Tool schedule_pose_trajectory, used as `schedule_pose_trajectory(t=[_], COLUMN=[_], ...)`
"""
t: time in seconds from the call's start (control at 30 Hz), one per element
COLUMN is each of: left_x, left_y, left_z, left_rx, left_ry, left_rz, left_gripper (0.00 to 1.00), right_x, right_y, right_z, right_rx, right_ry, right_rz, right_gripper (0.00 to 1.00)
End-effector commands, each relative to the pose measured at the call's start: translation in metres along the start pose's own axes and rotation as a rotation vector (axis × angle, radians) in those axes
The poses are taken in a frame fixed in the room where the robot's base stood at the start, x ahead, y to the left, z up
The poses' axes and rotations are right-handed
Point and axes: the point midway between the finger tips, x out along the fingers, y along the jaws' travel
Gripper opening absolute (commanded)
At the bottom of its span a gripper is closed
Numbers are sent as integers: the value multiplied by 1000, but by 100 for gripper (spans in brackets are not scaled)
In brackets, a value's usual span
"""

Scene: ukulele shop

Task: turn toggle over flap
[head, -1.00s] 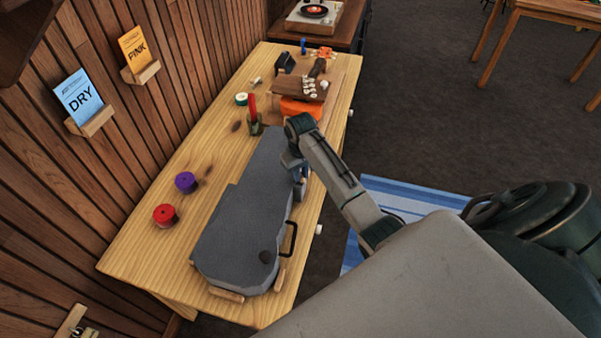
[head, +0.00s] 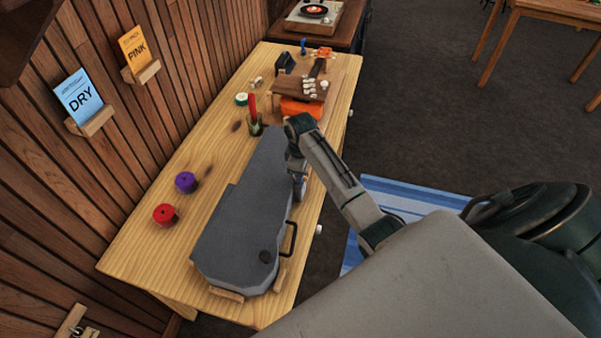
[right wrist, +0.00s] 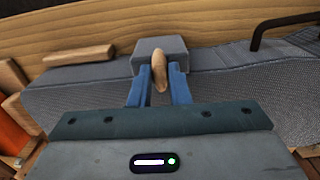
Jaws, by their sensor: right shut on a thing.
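A long grey case (head: 235,225) lies closed on the wooden bench, with a dark handle (head: 291,238) on its right side. In the right wrist view, a tan wooden toggle (right wrist: 160,70) sits in front of a small grey flap (right wrist: 148,46) at the case's side, its long side upright in the picture. My right gripper (head: 299,188) is at the case's right side, its blue fingers shut on the toggle. The fingers hide part of the toggle and flap. In the head view the toggle is hidden by my gripper. My left gripper is not in view.
On the bench (head: 145,255) are a red roll (head: 165,214), a purple roll (head: 186,182) and a dark cup (head: 255,126). An orange thing (head: 302,108) and small tools crowd the far end. Wooden blocks touch the case's near end. The bench front left is clear.

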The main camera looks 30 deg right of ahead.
Motion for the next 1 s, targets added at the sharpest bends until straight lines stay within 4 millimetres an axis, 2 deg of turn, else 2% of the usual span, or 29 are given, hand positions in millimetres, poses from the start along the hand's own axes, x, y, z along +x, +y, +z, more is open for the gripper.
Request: schedule_pose_trajectory(t=[0.57, 0.6, 0.7, 1.0], left_x=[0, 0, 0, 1], left_y=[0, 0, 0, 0], left_z=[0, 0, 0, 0], left_rx=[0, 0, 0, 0], left_ry=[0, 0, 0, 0], left_rz=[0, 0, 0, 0], left_gripper=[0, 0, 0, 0], right_x=[-2, -2, -2, -2], right_y=[1, 1, 1, 1], right_z=[-1, -1, -1, 0], right_rx=[-33, -33, -32, -32], right_ry=[3, 3, 2, 1], right_rz=[4, 4, 3, 2], right_gripper=[0, 20, 38, 38])
